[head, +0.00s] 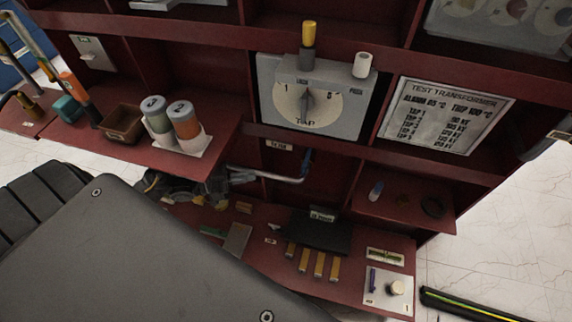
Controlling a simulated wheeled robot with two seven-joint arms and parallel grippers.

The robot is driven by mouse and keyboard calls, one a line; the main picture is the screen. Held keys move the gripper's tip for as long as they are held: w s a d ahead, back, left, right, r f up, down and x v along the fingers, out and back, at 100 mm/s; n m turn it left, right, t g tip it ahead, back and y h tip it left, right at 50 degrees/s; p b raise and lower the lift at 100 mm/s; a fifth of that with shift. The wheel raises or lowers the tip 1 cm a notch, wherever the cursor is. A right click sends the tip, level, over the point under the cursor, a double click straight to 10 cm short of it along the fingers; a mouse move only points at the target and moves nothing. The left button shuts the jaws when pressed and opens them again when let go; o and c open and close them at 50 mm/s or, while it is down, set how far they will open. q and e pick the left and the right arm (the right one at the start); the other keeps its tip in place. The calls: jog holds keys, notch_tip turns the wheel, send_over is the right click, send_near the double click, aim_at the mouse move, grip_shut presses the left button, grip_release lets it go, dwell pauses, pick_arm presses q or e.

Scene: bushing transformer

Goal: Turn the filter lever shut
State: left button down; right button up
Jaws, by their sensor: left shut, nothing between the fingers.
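A short blue lever (307,160) stands upright at the right end of a silver pipe (275,175), in the recess below the dial panel. I take it for the filter lever; a small label (278,145) above the pipe is too small to read surely. My left gripper (236,177) is low in front of the cabinet, at the left part of the pipe. It is shut and empty, left of the blue lever and apart from it. My large grey arm link hides much of the lower left. I cannot make out my right gripper.
Above is a tap dial panel (312,100) with a yellow-topped post (308,40). Two numbered jars (157,114) and a brown box (122,124) stand on the left shelf. A black block (314,232) and several brass pieces lie on the lower shelf (345,285).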

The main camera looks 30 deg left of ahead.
pick_arm(q)
jog(key=x, duration=1.4)
jog(key=shift+p, duration=0.4)
pick_arm(e)
jog(key=shift+s+d+f, duration=0.15)
jog(key=shift+s+f, duration=0.15)
jog(key=shift+f, duration=0.25)
jog(key=shift+s+d+f, duration=0.15)
jog(key=shift+s+f, duration=0.1)
jog(key=shift+f, duration=0.3)
jog(key=shift+r, duration=0.15)
